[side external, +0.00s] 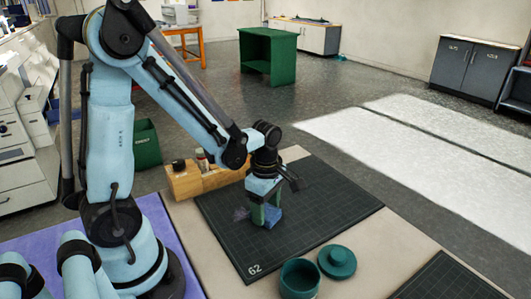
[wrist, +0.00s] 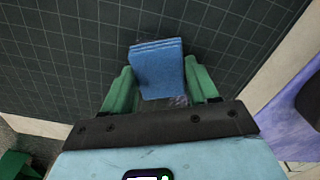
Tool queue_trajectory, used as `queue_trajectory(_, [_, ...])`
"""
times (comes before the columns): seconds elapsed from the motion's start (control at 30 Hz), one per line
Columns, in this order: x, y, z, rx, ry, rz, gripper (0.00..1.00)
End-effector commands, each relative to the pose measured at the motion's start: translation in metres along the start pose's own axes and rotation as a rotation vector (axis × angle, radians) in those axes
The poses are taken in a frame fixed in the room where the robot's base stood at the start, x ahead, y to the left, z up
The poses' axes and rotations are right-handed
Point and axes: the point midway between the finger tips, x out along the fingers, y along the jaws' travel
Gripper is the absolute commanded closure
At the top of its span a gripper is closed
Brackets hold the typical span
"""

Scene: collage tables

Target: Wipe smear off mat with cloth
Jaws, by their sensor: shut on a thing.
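The dark gridded mat (side external: 325,205), marked 62, lies on the table and fills much of the wrist view (wrist: 60,60). My gripper (side external: 265,212) points down over its left part. Its green fingers, also in the wrist view (wrist: 158,75), are shut on a folded blue cloth (wrist: 157,62). The cloth (side external: 274,218) is at or just above the mat; I cannot tell whether it touches. A faint greyish-purple smear (side external: 240,214) shows on the mat just left of the fingers. A greyish patch (wrist: 176,101) also shows between the fingers in the wrist view, partly hidden by cloth and gripper.
A wooden holder (side external: 200,181) with small containers stands at the mat's back left edge. A teal pot (side external: 299,280) and a teal lid (side external: 337,262) sit at the front edge. Another dark mat (side external: 452,280) lies front right. The first mat's right side is clear.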

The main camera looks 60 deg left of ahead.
Motion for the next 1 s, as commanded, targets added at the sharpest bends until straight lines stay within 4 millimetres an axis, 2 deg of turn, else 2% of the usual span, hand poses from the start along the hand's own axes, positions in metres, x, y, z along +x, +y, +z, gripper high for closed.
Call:
queue_trajectory(0.7, [-0.001,-0.017,0.036,0.003,-0.002,-0.001,0.71])
queue_trajectory(1.0, [-0.001,-0.018,0.038,0.000,0.000,0.000,0.71])
